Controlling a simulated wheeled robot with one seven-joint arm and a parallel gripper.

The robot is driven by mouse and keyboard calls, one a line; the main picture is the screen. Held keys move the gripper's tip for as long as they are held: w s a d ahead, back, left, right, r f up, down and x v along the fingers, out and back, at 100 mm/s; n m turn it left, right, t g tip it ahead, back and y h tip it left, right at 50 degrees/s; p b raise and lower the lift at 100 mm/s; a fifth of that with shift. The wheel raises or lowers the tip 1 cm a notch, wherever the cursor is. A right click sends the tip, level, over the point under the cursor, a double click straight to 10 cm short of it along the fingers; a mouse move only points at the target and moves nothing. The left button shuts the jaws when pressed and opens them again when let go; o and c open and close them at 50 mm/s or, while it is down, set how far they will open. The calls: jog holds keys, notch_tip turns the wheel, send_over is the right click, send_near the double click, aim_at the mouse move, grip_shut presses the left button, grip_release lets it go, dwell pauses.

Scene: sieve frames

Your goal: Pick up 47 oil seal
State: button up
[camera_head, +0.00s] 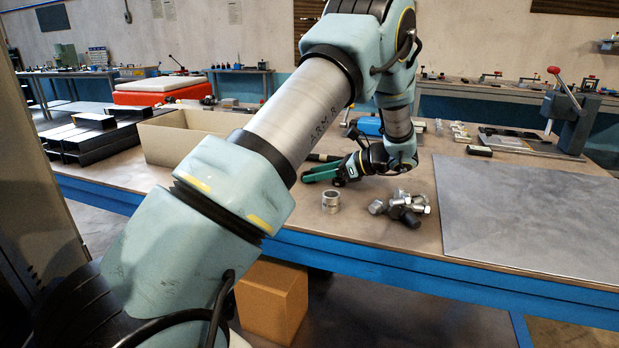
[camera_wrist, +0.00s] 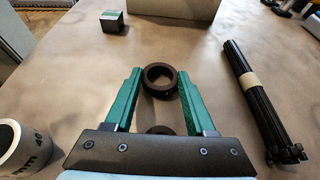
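A dark brown ring (camera_wrist: 146,82), which fits the look of an oil seal, sits between the tips of my gripper's green fingers in the wrist view. My gripper (camera_wrist: 160,76) appears shut on it, with a fingertip against each side. No marking is readable on the ring. A second dark rounded shape lies lower between the fingers, partly hidden by the gripper's front plate; I cannot tell if it is a shadow or another part. In the head view my gripper (camera_head: 322,173) is low over the table and the dark ring cannot be made out.
A metal tube (camera_wrist: 22,150) with printed text stands at left; it also shows in the head view (camera_head: 331,204). Beyond are a small dark block (camera_wrist: 113,24) and a cardboard box (camera_wrist: 172,8). Metal bolts (camera_head: 402,207) lie near a grey plate (camera_head: 530,210).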

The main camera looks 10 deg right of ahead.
grip_shut()
dwell(0.3)
